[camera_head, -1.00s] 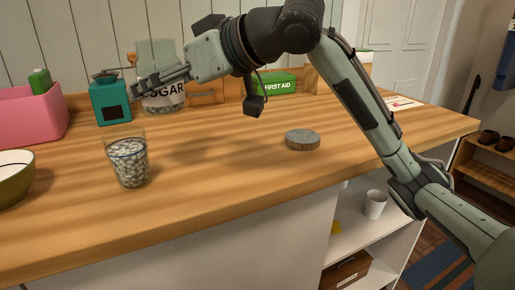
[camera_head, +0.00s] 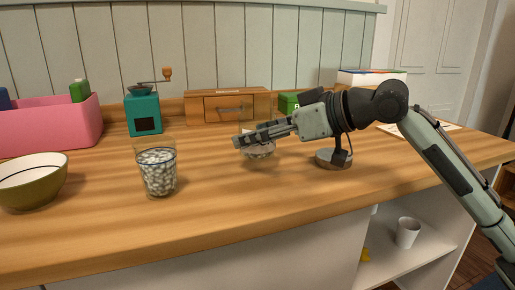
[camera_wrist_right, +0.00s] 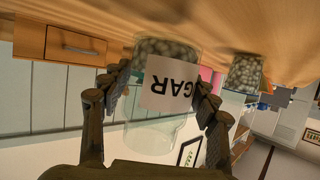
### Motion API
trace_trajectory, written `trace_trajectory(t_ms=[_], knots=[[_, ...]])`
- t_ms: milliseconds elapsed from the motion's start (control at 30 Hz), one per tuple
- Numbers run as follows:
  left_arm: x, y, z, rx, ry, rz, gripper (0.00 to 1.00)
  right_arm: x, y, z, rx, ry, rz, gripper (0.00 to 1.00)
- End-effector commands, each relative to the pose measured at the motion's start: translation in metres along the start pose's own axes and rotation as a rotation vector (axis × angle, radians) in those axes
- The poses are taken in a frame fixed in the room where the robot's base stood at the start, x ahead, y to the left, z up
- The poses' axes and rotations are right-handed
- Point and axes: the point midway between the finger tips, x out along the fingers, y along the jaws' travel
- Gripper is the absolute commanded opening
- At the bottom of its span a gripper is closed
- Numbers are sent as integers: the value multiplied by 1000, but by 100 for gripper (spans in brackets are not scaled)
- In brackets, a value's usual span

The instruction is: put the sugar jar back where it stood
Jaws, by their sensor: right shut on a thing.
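The sugar jar (camera_wrist_right: 168,88) is clear glass with a white label and pale lumps in its lower part. In the head view only its base (camera_head: 258,152) shows plainly below my right gripper (camera_head: 258,137); the label is hidden. My right gripper, also in the wrist view (camera_wrist_right: 165,90), is shut on the jar, one finger on each side. The jar is over the counter's middle, in front of the wooden drawer box (camera_head: 228,106). I cannot tell whether its base touches the counter. My left gripper is not in view.
A glass of pale lumps (camera_head: 157,172) stands left of the jar. A teal grinder (camera_head: 143,112), pink bin (camera_head: 50,128), green box (camera_head: 288,102) and bowl (camera_head: 32,183) are around. The counter's front middle (camera_head: 240,210) is clear.

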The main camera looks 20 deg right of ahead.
Motion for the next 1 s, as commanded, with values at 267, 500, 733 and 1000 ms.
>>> trace_trajectory(t_ms=[267,500,733,1000], knots=[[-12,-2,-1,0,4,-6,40,10,-1,23,-1,3,0,0],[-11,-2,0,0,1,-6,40,10,0,24,-1,2,0,0],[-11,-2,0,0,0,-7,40,11,0,26,0,0,0,76],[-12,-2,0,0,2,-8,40,11,0,26,0,0,0,81]])
